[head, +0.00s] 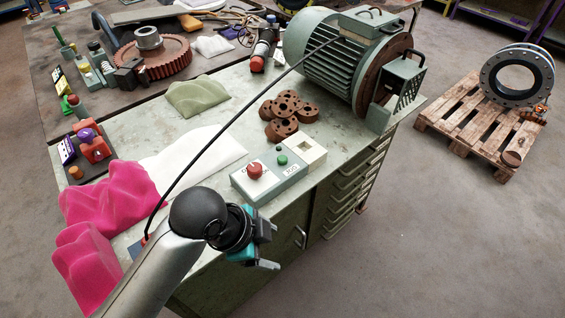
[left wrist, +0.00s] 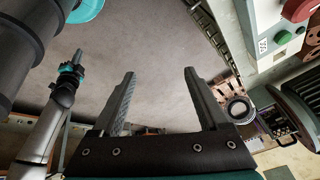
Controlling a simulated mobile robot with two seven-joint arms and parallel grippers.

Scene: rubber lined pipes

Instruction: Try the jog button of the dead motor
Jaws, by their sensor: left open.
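The grey push-button box (head: 264,188) sits at the front edge of the bench top. It carries a red mushroom button (head: 254,170) and a small green button (head: 282,160) above a label reading JOG. The green button also shows in the left wrist view (left wrist: 284,37), at upper right. The grey-green finned motor (head: 335,62) stands at the bench's far right end. My left gripper (head: 272,246) is open and empty, out in front of the bench edge, nearer the camera than the box. In the left wrist view its two fingers (left wrist: 160,74) are apart over bare floor. My right gripper (left wrist: 75,62) shows small at left.
A black cable runs over the bench from the motor towards the front left. Pink cloths (head: 110,195), a white cloth (head: 195,155) and rusty round parts (head: 285,113) lie on the bench. A pallet (head: 465,130) stands right. Floor between is clear.

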